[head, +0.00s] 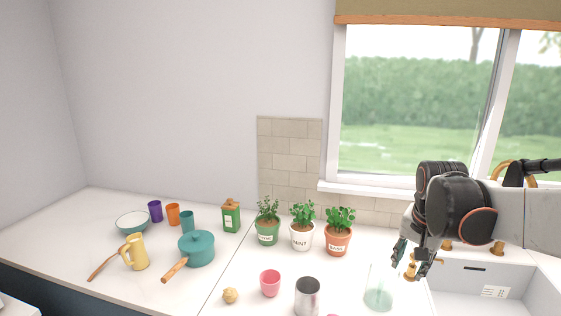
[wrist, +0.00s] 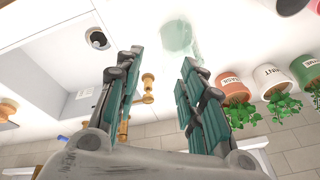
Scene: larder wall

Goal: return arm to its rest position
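My gripper (head: 410,263) hangs fingers down at the right of the head view, above the counter's edge by the sink. The wrist view shows its two fingers spread apart with nothing held between them (wrist: 162,60). My arm comes in from the right edge, bent in front of the window. A clear greenish glass (head: 379,292) stands on the counter just left of the gripper in the head view. The glass also shows beyond the fingertips in the wrist view (wrist: 176,36), apart from them.
The white sink (head: 465,277) lies below and right of the gripper, with brass fittings behind it. Potted herbs (head: 338,237) line the wall. A metal cup (head: 307,296), pink cup (head: 270,283), teal pot (head: 196,248) and yellow jug (head: 137,252) stand further left.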

